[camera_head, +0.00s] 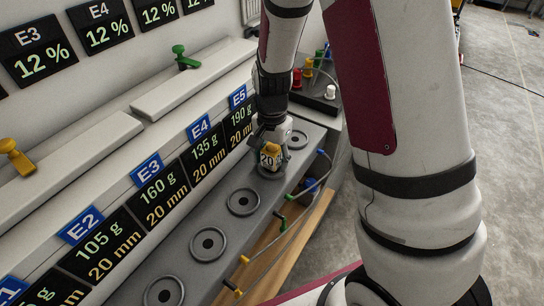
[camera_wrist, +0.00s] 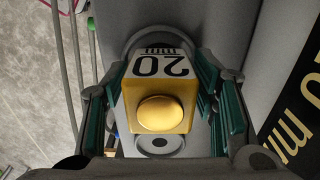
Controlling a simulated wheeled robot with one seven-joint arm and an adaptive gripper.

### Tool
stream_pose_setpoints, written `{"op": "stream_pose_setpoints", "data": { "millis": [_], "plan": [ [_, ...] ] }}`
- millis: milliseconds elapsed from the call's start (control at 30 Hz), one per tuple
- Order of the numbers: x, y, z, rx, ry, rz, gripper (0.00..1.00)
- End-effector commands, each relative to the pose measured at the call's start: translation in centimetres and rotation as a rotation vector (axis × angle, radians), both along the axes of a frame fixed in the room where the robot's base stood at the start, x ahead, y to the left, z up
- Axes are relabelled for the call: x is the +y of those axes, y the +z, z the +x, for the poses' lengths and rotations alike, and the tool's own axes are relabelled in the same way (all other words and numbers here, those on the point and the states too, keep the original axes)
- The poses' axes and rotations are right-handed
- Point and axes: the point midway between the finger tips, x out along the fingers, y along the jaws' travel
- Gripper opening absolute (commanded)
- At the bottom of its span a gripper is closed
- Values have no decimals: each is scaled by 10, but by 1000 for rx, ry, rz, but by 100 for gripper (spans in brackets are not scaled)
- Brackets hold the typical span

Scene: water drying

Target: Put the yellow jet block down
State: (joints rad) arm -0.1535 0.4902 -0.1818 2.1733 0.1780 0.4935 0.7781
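The yellow jet block (camera_wrist: 157,110) is a yellow block with a round yellow knob and a white face marked "20". In the wrist view it sits between the two teal-padded fingers of my gripper (camera_wrist: 165,85), which appear closed against its sides. In the head view the block (camera_head: 270,157) is under my gripper (camera_head: 270,142), at a round ringed seat (camera_head: 272,173) on the grey bench. The block hides most of that seat. I cannot tell whether its underside touches the seat.
More ringed seats lie along the grey bench (camera_head: 225,223), including an empty one (camera_head: 242,202) nearer the camera. Blue-tagged mass panels (camera_head: 160,190) line the left. Coloured hose fittings (camera_head: 244,259) run along the right edge. A box with coloured knobs (camera_head: 318,95) stands behind.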

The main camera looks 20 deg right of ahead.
Motion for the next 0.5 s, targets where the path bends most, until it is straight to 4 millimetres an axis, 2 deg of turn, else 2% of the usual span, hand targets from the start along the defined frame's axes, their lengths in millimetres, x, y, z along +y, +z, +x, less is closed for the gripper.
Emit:
{"op": "stream_pose_setpoints", "data": {
  "millis": [333, 500],
  "plan": [
    [0, 3, 0, -1, 0, 1, 59],
    [1, 23, 0, -4, 1, 0, 59]
  ]
}}
